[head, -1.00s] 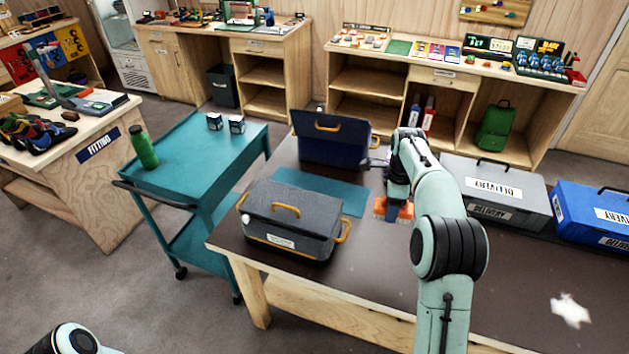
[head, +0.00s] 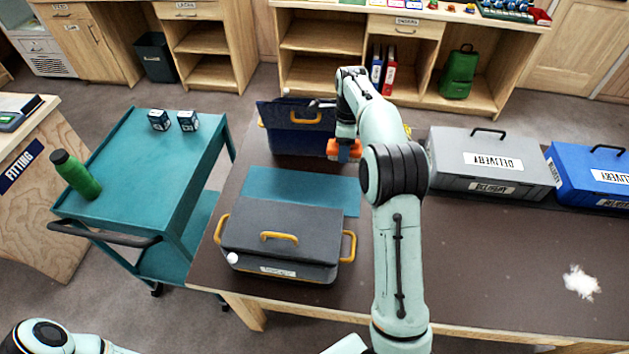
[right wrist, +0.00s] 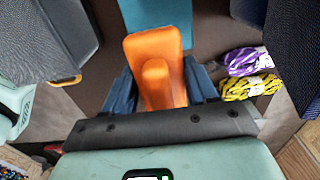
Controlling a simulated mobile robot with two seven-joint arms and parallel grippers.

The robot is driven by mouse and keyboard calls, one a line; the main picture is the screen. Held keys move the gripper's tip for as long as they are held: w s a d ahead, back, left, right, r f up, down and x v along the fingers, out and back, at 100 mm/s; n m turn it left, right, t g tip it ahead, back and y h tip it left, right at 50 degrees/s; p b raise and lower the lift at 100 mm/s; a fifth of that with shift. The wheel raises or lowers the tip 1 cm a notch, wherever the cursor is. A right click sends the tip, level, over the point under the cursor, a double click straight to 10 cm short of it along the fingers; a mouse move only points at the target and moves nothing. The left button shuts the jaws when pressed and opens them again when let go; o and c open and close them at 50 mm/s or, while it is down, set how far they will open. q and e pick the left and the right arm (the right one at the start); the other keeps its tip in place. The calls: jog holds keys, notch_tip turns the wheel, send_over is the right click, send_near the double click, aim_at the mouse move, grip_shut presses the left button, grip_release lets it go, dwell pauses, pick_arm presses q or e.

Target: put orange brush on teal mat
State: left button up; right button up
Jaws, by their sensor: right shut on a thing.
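The orange brush (head: 348,148) is held in my right gripper (head: 350,156), near the far right corner of the teal mat in the head view. In the right wrist view the brush (right wrist: 155,60) sits between the blue fingers of my shut gripper (right wrist: 165,95). The teal mat (head: 290,185) lies flat and bare on the dark table; its near edge meets the grey case in the picture. A piece of the mat (right wrist: 155,12) shows just beyond the brush in the right wrist view. The brush's height above the table is hard to tell. My left gripper is out of view.
A grey case with yellow handles (head: 285,240) stands in front of the mat, a dark blue case (head: 290,138) behind it. Purple (right wrist: 243,60) and yellow (right wrist: 250,87) patterned bundles lie right of the brush. Grey (head: 485,160) and blue (head: 595,178) delivery boxes stand at right.

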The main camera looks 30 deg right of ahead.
notch_tip(320, 180, down, 14)
jog(key=shift+s+r+b, duration=0.15)
jog(key=shift+b, duration=0.5)
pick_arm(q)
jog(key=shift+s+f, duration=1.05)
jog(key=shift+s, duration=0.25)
pick_arm(e)
jog(key=shift+f, duration=2.3)
jog(key=o, duration=1.1)
jog(key=shift+f, duration=0.15)
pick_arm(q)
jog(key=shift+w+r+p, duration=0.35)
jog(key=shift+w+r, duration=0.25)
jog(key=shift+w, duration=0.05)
pick_arm(e)
notch_tip(320, 180, up, 12)
jog(key=shift+r, duration=0.15)
